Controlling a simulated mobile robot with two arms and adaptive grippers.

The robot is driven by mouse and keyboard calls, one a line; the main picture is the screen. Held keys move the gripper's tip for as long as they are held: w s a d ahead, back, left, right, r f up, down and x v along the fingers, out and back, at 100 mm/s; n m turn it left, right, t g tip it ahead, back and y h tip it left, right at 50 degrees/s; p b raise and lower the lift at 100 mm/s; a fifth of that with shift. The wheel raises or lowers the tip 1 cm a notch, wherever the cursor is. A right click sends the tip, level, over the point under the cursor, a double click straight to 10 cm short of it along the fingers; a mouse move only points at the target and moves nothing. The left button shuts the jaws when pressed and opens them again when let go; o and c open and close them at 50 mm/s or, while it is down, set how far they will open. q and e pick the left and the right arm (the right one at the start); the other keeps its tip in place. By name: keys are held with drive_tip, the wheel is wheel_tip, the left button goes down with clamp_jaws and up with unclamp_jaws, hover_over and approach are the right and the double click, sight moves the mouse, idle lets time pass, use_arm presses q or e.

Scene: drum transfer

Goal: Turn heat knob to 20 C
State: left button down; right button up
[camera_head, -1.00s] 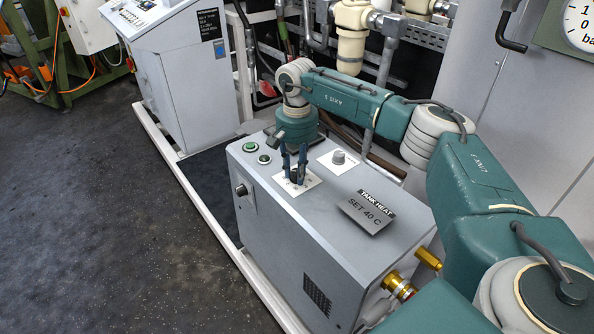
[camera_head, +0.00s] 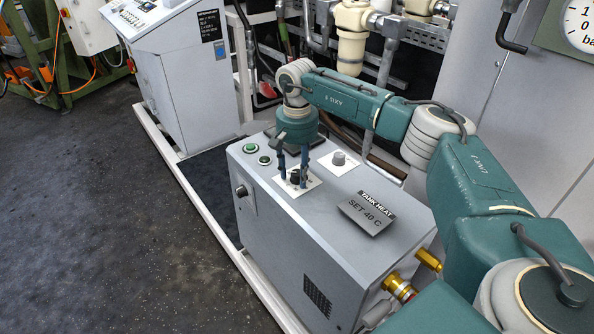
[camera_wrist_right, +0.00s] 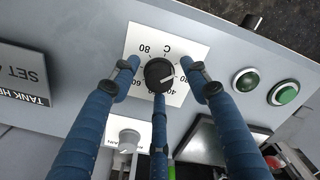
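The black heat knob (camera_head: 295,177) sits on a white scale plate on top of the grey cabinet. In the right wrist view the knob (camera_wrist_right: 160,74) shows with the marks 80, 60, 40 and 20 around it. Its white pointer line seems to lie near the 40-to-20 side; I cannot read it exactly. My right gripper (camera_head: 294,182) points down over the knob. Its blue fingers stand spread around the knob, with gaps at the two sides; whether the middle finger touches it is unclear. My left gripper is not in view.
A sign (camera_head: 368,212) reads TANK HEAT, SET 40 C. A second, grey knob (camera_head: 339,158) stands behind the scale plate. Two round green-and-white buttons (camera_head: 250,148) are at the left. A black side knob (camera_head: 242,191) sticks out of the cabinet's side.

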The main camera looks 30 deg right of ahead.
sight(297, 172)
wheel_tip(297, 172, up, 12)
idle(0.6)
